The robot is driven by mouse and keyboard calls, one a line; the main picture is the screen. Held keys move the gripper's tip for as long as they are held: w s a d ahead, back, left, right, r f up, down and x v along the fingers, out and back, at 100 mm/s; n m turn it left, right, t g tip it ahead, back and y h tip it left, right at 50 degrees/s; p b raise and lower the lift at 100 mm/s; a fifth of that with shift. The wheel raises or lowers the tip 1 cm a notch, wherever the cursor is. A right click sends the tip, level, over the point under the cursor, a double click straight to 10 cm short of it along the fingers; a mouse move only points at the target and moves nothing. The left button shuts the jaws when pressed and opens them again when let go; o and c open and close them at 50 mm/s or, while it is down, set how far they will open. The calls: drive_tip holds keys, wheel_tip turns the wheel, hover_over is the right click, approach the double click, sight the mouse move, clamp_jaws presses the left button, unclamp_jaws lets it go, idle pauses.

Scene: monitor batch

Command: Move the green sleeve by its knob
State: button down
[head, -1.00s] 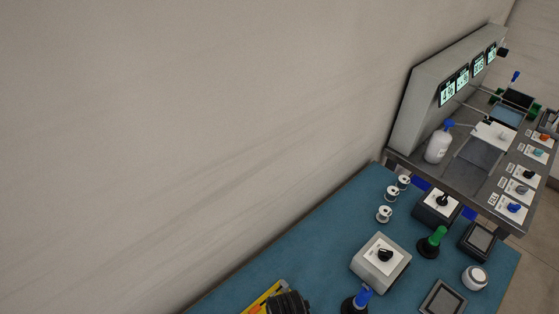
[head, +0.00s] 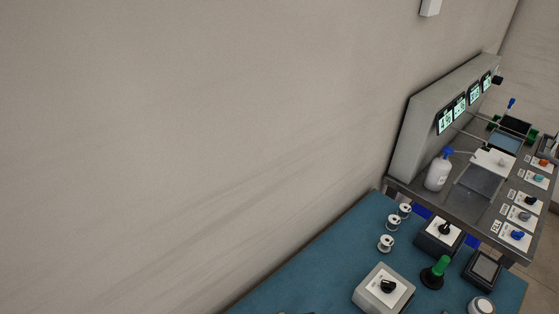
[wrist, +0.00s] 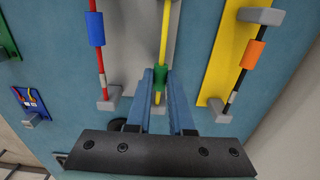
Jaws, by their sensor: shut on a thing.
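In the wrist view, the green sleeve (wrist: 161,74) sits around a yellow rod (wrist: 164,30) mounted in front of a grey panel. My gripper (wrist: 161,85) is shut on the green sleeve, with its two blue fingers on either side of it. The knob itself is hidden between the fingers or too small to make out. The lower end of the yellow rod shows near a grey block (wrist: 157,98) between the fingers. The head view shows neither the sleeve nor my gripper clearly.
A blue sleeve (wrist: 96,29) on a red rod is to the left, and an orange sleeve (wrist: 253,54) on a black rod over a yellow plate (wrist: 222,60) is to the right. Grey end blocks (wrist: 109,98) stick out nearby. The head view shows a blue-topped bench (head: 320,268) with spools and boxes.

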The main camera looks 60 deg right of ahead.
drive_tip(key=shift+s+d, duration=0.1)
drive_tip(key=shift+d, duration=0.3)
idle(0.3)
drive_tip(key=c, duration=0.7)
unclamp_jaws()
drive_tip(key=shift+r, duration=0.15)
wheel_tip(320, 180, up, 13)
drive_tip(key=shift+f, duration=0.1)
